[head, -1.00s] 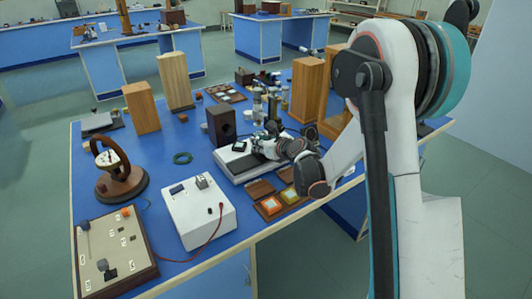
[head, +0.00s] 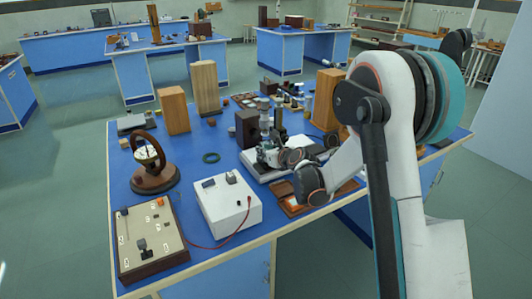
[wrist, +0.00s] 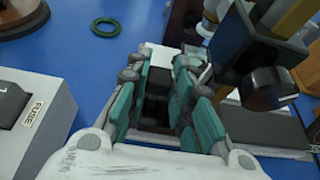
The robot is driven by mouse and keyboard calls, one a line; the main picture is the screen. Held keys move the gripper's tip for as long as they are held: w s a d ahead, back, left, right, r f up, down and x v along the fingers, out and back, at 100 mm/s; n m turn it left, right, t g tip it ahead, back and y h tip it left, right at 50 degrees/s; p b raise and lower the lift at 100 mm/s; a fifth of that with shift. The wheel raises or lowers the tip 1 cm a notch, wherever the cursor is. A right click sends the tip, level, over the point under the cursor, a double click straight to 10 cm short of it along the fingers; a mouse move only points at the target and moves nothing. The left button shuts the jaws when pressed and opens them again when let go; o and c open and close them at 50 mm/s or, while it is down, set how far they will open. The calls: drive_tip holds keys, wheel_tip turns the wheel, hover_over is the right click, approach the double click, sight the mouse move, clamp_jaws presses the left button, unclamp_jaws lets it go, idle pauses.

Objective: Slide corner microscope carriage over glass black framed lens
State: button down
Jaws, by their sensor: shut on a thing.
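The microscope (head: 264,112) stands upright at the back of its pale base (head: 254,172), right of centre on the blue bench. In the wrist view its dark carriage with a round black knob (wrist: 268,90) and brass tube rises right of the fingers. My gripper (head: 268,153) is low over the base's left part. Its teal-padded fingers (wrist: 160,80) are closed on a dark block (wrist: 156,92), perhaps part of the carriage; the picture does not settle this. The black framed glass lens is hidden behind my gripper in the head view and cannot be told apart in the wrist view.
A white fuse box (head: 228,208) stands front left of the base, also in the wrist view (wrist: 30,115). A dark block (head: 246,128) and wooden blocks (head: 174,110) stand behind. A green ring (head: 211,157) lies on clear blue bench to the left.

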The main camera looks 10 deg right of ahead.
drive_tip(key=c, duration=1.7)
unclamp_jaws()
drive_tip(key=v, duration=1.2)
drive_tip(key=shift+s, duration=0.1)
drive_tip(key=s+a+r+n+g+h, duration=0.1)
drive_tip(key=s+a+r+n+g, duration=0.15)
drive_tip(key=s+n, duration=0.55)
drive_tip(key=s+a+r+n+g, duration=0.1)
drive_tip(key=s+r+n, duration=0.3)
drive_tip(key=s+n, duration=0.3)
drive_tip(key=s+d+n+h, duration=0.1)
drive_tip(key=s+n, duration=0.4)
drive_tip(key=s, duration=0.2)
drive_tip(key=s+d+n+g+h, duration=0.1)
drive_tip(key=s+n, duration=0.5)
drive_tip(key=s+d+f+n+g+h, duration=0.1)
drive_tip(key=s+n, duration=0.5)
drive_tip(key=s, duration=0.1)
drive_tip(key=shift+s+d, duration=0.3)
